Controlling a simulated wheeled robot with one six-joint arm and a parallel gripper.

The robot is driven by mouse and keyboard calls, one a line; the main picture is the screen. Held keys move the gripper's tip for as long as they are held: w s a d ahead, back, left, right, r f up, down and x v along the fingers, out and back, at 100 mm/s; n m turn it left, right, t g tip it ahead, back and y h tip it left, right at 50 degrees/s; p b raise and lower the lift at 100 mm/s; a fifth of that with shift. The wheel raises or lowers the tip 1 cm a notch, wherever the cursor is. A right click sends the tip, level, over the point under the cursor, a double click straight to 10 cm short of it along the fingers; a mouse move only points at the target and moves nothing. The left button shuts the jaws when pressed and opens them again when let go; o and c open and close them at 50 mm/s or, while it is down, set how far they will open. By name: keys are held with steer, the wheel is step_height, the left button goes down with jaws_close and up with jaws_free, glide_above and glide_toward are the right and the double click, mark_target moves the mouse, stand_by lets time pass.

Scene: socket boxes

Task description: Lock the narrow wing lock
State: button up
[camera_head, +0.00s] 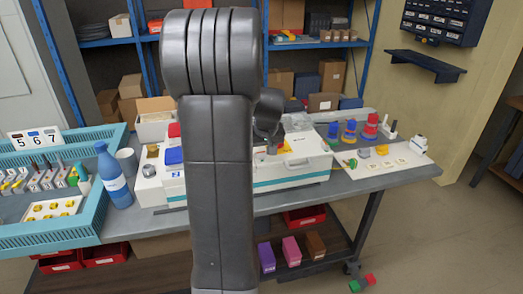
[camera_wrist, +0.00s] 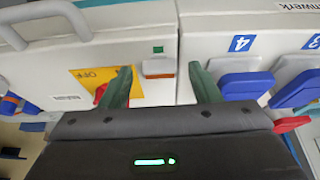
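My gripper (camera_wrist: 161,78) is open in the wrist view, with two green fingers apart and nothing held between them. Beyond the fingertips stands a white box (camera_wrist: 120,50) with a yellow "OFF" plate (camera_wrist: 92,80). A red part (camera_wrist: 100,93) on this plate is partly hidden by the left finger. A small white and orange fitting (camera_wrist: 158,67) sits on the box edge between the fingers, below a green square (camera_wrist: 158,49). I cannot tell for sure which part is the narrow wing lock. In the head view my arm hides part of the white box (camera_head: 300,178).
A second white box with blue covers (camera_wrist: 245,84) marked 4 and 3 lies right of my gripper. A blue bottle (camera_head: 112,178) and teal tray (camera_head: 60,232) are at the left. Blue and red pieces (camera_head: 369,128) stand at the right of the table. Shelves are behind.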

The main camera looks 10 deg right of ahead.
steer(key=v, duration=1.4)
steer(key=shift+w, duration=0.1)
steer(key=x, duration=1.4)
